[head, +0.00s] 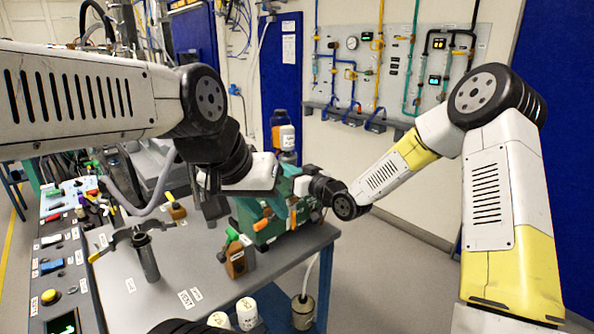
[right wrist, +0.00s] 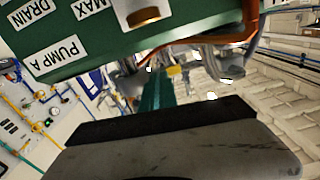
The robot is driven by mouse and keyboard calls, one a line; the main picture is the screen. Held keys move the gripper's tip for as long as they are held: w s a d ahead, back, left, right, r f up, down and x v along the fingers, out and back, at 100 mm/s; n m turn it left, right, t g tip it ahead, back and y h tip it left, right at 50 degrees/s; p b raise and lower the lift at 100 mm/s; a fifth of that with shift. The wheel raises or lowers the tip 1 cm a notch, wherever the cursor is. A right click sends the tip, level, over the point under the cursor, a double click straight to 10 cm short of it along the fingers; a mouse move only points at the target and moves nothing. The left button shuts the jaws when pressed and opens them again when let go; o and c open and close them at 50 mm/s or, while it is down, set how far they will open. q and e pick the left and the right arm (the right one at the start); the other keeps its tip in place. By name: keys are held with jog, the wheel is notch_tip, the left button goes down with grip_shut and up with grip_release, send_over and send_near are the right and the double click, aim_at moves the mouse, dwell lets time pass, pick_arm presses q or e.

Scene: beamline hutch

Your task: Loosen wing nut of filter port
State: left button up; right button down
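A green pump box (head: 285,222) stands at the table's right end, with orange and dark small parts on its near side. My right gripper (head: 303,180) is at the pump's right side, largely hidden by my wrist. No wing nut can be made out with certainty.
A grey post with olive arms (head: 147,258) stands on the grey table (head: 185,262). A control panel (head: 58,255) lies left. The floor at right is clear.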

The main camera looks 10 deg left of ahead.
jog(key=c, duration=2.1)
grip_release()
jog(key=o, duration=0.5)
jog(key=shift+c, duration=0.2)
